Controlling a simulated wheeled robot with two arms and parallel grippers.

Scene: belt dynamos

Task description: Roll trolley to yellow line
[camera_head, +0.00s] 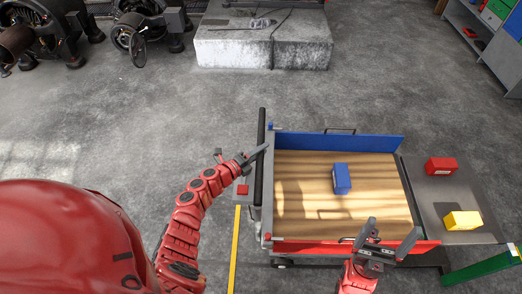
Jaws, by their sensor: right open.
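The trolley has a wooden deck (300,218), a blue back board (340,143) and a red front board (320,249). A black handle bar (262,130) runs along its left side. The yellow line (235,250) lies on the floor left of the trolley, near the bottom of the view. My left gripper (244,157) is at the handle bar, with one finger reaching to it; whether its jaws are closed around the bar is unclear. My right gripper (389,238) is open at the trolley's red front board, with nothing visible between its fingers.
A blue box (342,179) sits on the deck. A red box (441,166) and a yellow box (462,220) sit on a grey surface (427,190) right of the trolley. A concrete block (262,48) and black machines (135,30) stand behind. The floor left of the trolley is mostly clear.

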